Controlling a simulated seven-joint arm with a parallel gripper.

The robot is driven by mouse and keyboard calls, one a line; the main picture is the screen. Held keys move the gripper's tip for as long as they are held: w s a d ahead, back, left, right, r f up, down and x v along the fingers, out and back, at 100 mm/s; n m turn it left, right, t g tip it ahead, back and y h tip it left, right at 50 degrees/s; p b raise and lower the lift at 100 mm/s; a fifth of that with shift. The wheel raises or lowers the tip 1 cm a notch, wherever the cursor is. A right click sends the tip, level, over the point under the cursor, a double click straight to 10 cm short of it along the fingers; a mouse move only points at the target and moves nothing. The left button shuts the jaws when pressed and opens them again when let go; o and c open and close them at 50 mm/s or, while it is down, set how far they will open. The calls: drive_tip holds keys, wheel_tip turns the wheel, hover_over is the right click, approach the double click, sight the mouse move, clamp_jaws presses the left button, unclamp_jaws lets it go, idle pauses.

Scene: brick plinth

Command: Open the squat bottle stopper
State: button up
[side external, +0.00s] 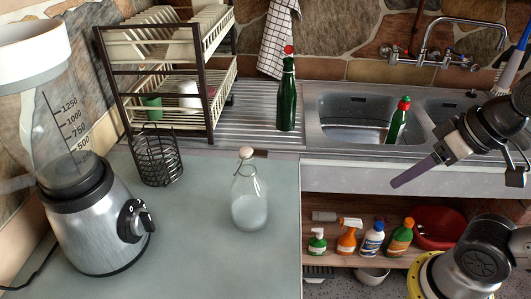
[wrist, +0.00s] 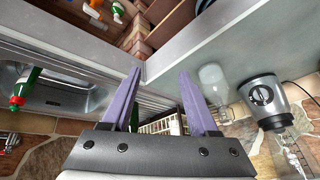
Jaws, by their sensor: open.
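A squat clear glass bottle (side external: 249,205) with whitish contents stands upright on the grey counter. A pale rounded stopper (side external: 246,152) sits on its neck. The bottle also shows in the wrist view (wrist: 212,78), just right of the right finger; its top there is hard to make out near the finger. My gripper (side external: 401,182), with purple fingers, is at the right, in front of the sink, well to the right of the bottle and apart from it. In the wrist view the two fingers (wrist: 158,75) are spread with nothing between them.
A blender (side external: 95,215) stands left of the bottle, with a black wire basket (side external: 158,160) and a dish rack (side external: 165,85) behind. A tall green bottle (side external: 287,95) stands by the sink (side external: 345,105); another green bottle (side external: 398,122) is in it. The counter around the squat bottle is clear.

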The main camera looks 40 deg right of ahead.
drive_tip(key=a+m+y, duration=0.1)
drive_tip(key=a+m, duration=0.1)
drive_tip(key=a+m+y, duration=0.2)
drive_tip(key=a, duration=0.1)
drive_tip(key=a+m+y, duration=0.1)
drive_tip(key=a, duration=0.2)
drive_tip(key=shift+w+f+m+g+y, duration=0.15)
drive_tip(key=shift+f+m+g+y, duration=0.15)
drive_tip(key=shift+f+m+g, duration=0.1)
drive_tip(key=c, duration=0.7)
drive_tip(key=w+a+m+y, duration=0.1)
drive_tip(key=m, duration=0.1)
drive_tip(key=w+a+r+m+y, duration=0.1)
drive_tip(key=a+m, duration=0.1)
drive_tip(key=w+a+m+y, duration=0.1)
drive_tip(key=m, duration=0.2)
drive_tip(key=shift+a+r+t+y, duration=0.15)
drive_tip(key=shift+a+t+y, duration=0.15)
drive_tip(key=shift+y, duration=0.1)
clamp_jaws()
drive_tip(key=m+t, duration=0.5)
drive_tip(key=m, duration=0.8)
approach(260, 178)
drive_tip(key=x, duration=0.6)
drive_tip(key=shift+a, duration=0.2)
drive_tip(key=shift+w+r, duration=0.2)
drive_tip(key=shift+r, duration=1.8)
